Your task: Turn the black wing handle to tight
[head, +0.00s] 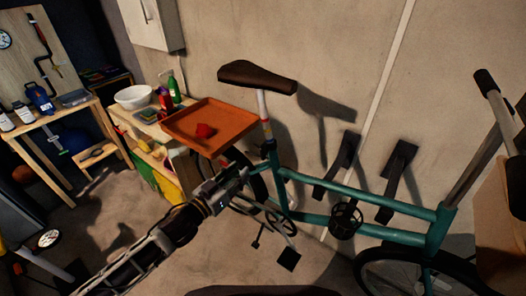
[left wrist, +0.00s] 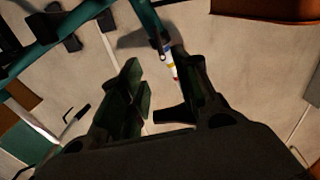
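The teal bicycle (head: 390,205) hangs or stands by the wall in the head view. At the foot of its silver seat post, below the brown saddle (head: 258,77), is a small dark clamp (head: 270,147). The black wing handle appears to be part of this clamp, but it is too small to make out its angle. My left gripper (head: 238,178) is just left of and below the clamp, apart from it. The seat post's coloured band (left wrist: 171,70) shows beyond the fingers. My right gripper is in neither view.
An orange tray (head: 225,118) with a red object (head: 204,130) is close behind the saddle's left side. A wooden bench (head: 160,150) with a white bowl (head: 133,97) and bottles is further left. Black wall brackets (head: 397,178) stick out behind the frame.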

